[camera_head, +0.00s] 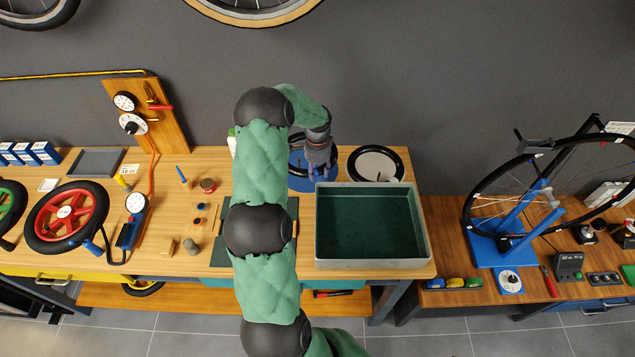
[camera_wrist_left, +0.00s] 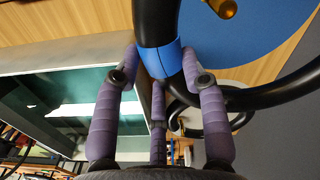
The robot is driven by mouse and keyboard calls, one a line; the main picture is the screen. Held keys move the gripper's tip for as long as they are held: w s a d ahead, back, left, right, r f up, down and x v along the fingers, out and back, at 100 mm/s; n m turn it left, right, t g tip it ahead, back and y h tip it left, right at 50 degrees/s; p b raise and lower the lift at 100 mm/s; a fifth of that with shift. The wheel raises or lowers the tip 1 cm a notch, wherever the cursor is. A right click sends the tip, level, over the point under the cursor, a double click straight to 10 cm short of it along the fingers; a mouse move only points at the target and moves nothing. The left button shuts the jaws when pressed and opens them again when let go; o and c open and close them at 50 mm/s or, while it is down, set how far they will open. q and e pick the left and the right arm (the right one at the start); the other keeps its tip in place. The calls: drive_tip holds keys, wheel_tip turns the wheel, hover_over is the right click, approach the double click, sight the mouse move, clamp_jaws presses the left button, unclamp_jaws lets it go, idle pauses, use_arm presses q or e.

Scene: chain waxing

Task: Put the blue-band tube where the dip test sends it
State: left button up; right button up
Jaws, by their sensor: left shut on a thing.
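My left gripper (camera_head: 318,168) is over the right part of the bench, beside the round blue mat (camera_head: 299,183). The left wrist view shows the purple fingers (camera_wrist_left: 160,85) closed around the blue-band tube (camera_wrist_left: 145,20), a black ring with a blue band (camera_wrist_left: 160,60) between the fingers. A brass-coloured valve stem (camera_wrist_left: 222,8) shows near the top. The blue mat (camera_wrist_left: 245,40) lies behind the tube. My right gripper is not in view.
A grey bin (camera_head: 423,245) with a green lining stands right of my arm. A round black-rimmed item with a pale middle (camera_head: 375,163) lies behind it. Small bottles, gauges and a red wheel (camera_head: 67,212) occupy the left bench. A truing stand (camera_head: 505,240) stands at the right.

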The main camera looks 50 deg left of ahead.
use_arm(q)
wheel_tip(320, 180, down, 7)
drive_tip(key=shift+w+a+f, duration=0.2)
idle(0.3)
drive_tip(key=o, duration=1.3)
drive_tip(key=shift+f, duration=0.1)
wheel_tip(320, 180, up, 12)
drive_tip(key=shift+r, duration=0.1)
